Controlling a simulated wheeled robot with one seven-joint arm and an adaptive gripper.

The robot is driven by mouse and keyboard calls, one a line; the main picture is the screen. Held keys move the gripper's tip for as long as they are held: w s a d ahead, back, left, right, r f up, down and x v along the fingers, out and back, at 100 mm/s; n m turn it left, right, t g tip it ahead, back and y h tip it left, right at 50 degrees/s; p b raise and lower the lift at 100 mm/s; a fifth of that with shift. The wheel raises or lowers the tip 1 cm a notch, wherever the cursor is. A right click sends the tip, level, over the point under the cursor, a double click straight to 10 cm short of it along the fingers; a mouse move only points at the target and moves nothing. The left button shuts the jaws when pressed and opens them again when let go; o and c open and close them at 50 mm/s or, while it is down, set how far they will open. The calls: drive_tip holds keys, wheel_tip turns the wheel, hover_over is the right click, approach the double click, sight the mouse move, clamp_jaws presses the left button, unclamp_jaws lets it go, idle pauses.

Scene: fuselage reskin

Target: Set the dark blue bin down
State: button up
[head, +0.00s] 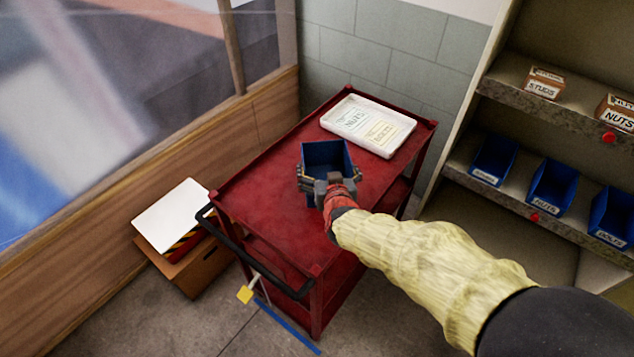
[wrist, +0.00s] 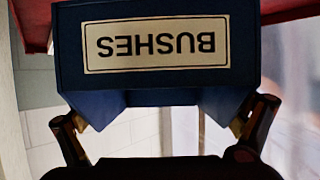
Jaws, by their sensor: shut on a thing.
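The dark blue bin (head: 328,156) is at my gripper (head: 322,184), over the red cart's top (head: 268,183) in the head view. My gripper is shut on the bin at its near side. In the wrist view the bin (wrist: 70,50) shows a label reading BUSHES, upside down, with a finger at each side. Red surface shows at that view's top corners. I cannot tell whether the bin's underside touches the cart top; it is hidden.
A white tray (head: 343,107) with NUTS and another label lies at the back of the cart top, just behind the bin. The cart's front left is clear. Shelves (head: 516,204) with blue bins and small boxes stand right. A cardboard box (head: 193,268) sits on the floor left.

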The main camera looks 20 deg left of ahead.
sight(316, 167)
drive_tip(key=a+f, duration=0.1)
drive_tip(key=w+a+f+b, duration=0.1)
drive_tip(key=f, duration=0.2)
drive_tip(key=shift+w+a, duration=0.25)
drive_tip(key=shift+a, duration=0.15)
drive_tip(key=shift+w+a+f+b, duration=0.15)
drive_tip(key=shift+f+b, duration=0.45)
drive_tip(key=shift+f, duration=0.35)
drive_tip(key=shift+a+f+b, duration=0.1)
drive_tip(key=shift+f+b, duration=0.45)
drive_tip(key=shift+f, duration=0.35)
drive_tip(key=shift+f, duration=0.15)
drive_tip(key=o, duration=0.9)
drive_tip(key=shift+c, duration=0.2)
drive_tip(key=shift+o, duration=0.5)
